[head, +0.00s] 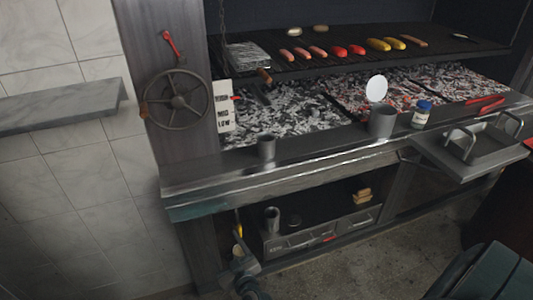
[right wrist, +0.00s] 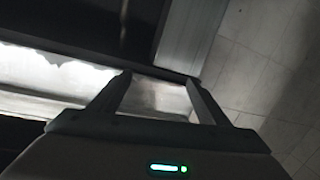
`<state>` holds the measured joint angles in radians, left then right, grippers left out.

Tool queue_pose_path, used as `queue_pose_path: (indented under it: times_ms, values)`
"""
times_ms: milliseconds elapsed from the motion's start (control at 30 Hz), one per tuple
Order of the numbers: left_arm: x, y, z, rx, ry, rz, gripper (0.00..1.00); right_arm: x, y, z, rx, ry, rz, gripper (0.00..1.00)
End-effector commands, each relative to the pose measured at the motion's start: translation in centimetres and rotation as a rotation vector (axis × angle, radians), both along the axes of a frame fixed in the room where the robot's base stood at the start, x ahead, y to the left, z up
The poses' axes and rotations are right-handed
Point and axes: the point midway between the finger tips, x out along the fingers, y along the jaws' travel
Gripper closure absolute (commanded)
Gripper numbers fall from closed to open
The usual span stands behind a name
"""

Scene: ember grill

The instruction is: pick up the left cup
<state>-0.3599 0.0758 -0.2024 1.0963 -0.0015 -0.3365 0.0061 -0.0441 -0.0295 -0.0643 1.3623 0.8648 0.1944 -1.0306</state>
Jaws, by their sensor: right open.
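A small grey metal cup (head: 266,147) stands upright on the front ledge of the grill, at its left. A larger grey cup (head: 381,121) stands further right on the same ledge. Another grey cup (head: 272,219) stands on the shelf below. My right gripper (head: 243,262) is low in the head view, below the ledge and in front of the lower cabinet. In the right wrist view my right gripper (right wrist: 160,80) is open, with nothing between its fingers. No cup is clear in that view. My left gripper is not in view.
Sausages and vegetables lie on the rack (head: 300,66) above glowing coals. A handwheel (head: 178,100) is on the left post. The ledge is clear between the two cups.

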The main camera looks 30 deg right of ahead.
Motion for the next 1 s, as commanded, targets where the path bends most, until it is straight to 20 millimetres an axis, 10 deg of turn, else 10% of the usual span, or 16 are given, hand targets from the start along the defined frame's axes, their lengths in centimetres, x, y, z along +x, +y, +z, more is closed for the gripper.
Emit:
queue_pose_path:
  times_ms: [100,400,633,1000]
  values:
    - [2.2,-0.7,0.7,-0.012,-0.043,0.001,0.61,2.9,-1.9,7.3,-0.006,-0.154,-0.086,0.30]
    - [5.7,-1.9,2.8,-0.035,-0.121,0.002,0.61,4.7,-6.8,20.5,-0.006,-0.385,-0.285,0.30]
    - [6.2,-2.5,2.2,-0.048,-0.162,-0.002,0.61,5.1,-11.1,23.6,0.012,-0.398,-0.506,0.30]
    - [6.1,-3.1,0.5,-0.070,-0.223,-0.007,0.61,5.1,-15.8,22.6,0.066,-0.222,-0.807,0.30]
